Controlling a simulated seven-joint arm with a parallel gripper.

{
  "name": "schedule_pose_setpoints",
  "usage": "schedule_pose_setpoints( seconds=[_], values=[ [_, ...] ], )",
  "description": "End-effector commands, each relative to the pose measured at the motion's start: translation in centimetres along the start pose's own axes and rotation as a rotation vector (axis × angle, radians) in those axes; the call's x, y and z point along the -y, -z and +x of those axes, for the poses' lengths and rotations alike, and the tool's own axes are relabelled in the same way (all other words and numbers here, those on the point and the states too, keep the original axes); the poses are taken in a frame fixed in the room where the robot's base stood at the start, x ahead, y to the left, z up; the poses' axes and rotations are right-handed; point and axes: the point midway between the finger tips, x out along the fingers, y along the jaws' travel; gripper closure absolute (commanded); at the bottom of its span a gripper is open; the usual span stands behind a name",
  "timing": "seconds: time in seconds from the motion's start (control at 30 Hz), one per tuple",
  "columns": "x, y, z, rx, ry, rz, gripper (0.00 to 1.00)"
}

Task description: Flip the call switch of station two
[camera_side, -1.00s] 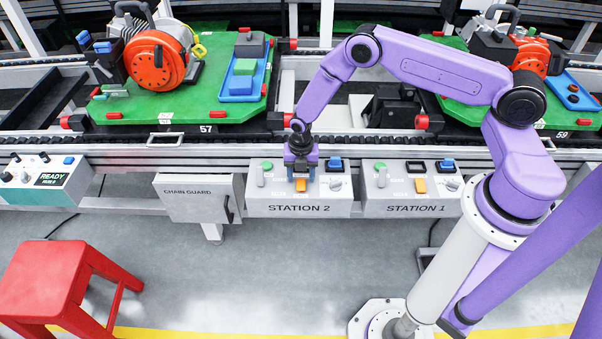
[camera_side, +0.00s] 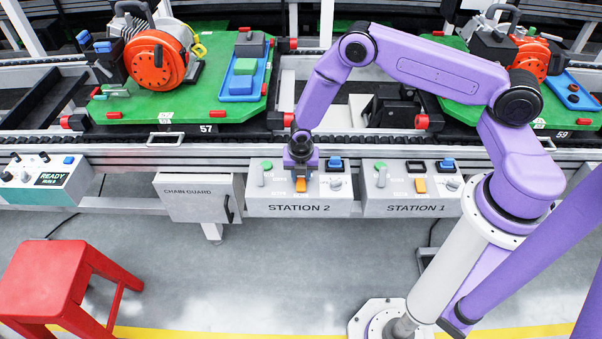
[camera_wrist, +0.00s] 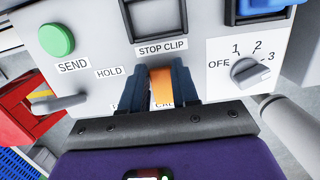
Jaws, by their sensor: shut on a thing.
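The station 2 box (camera_side: 299,208) is a grey control panel on the conveyor's front rail, with "STATION 2" on its face. Its orange call switch (camera_side: 300,185) shows just below my gripper (camera_side: 301,172). In the wrist view the orange switch (camera_wrist: 161,86) stands between the two dark fingers of my gripper (camera_wrist: 162,88), which are shut on it. The label below the switch is partly hidden by the fingers; "CAL" can be read.
Around the switch are a green SEND button (camera_wrist: 57,40), a HOLD lever (camera_wrist: 60,103), a dark STOP CLIP frame (camera_wrist: 157,16) and a rotary knob (camera_wrist: 249,72). The similar station 1 box (camera_side: 412,200) stands to the right. A red stool (camera_side: 62,285) is at lower left.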

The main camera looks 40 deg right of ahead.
Motion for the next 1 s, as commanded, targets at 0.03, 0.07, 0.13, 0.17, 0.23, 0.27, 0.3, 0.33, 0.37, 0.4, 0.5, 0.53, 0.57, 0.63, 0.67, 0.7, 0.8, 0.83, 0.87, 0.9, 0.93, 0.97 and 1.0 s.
schedule_pose_setpoints(
  seconds=[0.03, 0.07, 0.13, 0.17, 0.23, 0.27, 0.3, 0.33, 0.37, 0.4, 0.5, 0.53, 0.57, 0.63, 0.67, 0.7, 0.8, 0.83, 0.87, 0.9, 0.93, 0.97, 1.0],
  values=[
    [0.3, -0.1, 0.04, 0.013, 0.007, 0.001, 1.0],
    [0.29, -0.07, 0.01, 0.021, 0.007, 0.001, 1.0],
    [0.3, -0.03, -0.03, 0.04, 0.006, 0.001, 1.0],
    [0.3, 0.0, -0.05, 0.049, 0.006, 0.001, 1.0],
    [0.3, 0.1, -0.09, 0.07, 0.006, 0.0, 1.0],
    [0.32, 0.11, -0.11, 0.08, 0.006, 0.0, 1.0],
    [0.34, 0.15, -0.13, 0.093, 0.007, 0.0, 1.0],
    [0.35, 0.19, -0.16, 0.104, 0.008, 0.0, 1.0],
    [0.36, 0.21, -0.17, 0.114, 0.008, 0.001, 1.0],
    [0.33, 0.28, -0.2, 0.126, 0.007, 0.001, 1.0],
    [0.33, 0.3, -0.26, 0.152, 0.006, 0.003, 1.0],
    [0.32, 0.3, -0.28, 0.158, 0.005, 0.002, 1.0],
    [0.32, 0.3, -0.29, 0.163, 0.005, 0.004, 1.0],
    [0.3, 0.3, -0.31, 0.169, 0.004, 0.004, 1.0],
    [0.28, 0.3, -0.32, 0.171, 0.003, 0.004, 1.0],
    [0.27, 0.29, -0.33, 0.172, 0.003, 0.005, 1.0],
    [0.26, 0.29, -0.34, 0.172, 0.003, 0.005, 1.0],
    [0.26, 0.29, -0.34, 0.172, 0.003, 0.005, 1.0],
    [0.26, 0.29, -0.34, 0.172, 0.003, 0.005, 1.0],
    [0.26, 0.29, -0.35, 0.172, 0.003, 0.005, 1.0],
    [0.25, 0.29, -0.35, 0.172, 0.003, 0.005, 1.0],
    [0.25, 0.29, -0.35, 0.172, 0.003, 0.005, 0.64],
    [0.23, 0.3, -0.35, 0.172, 0.002, 0.005, 0.51]
  ],
)
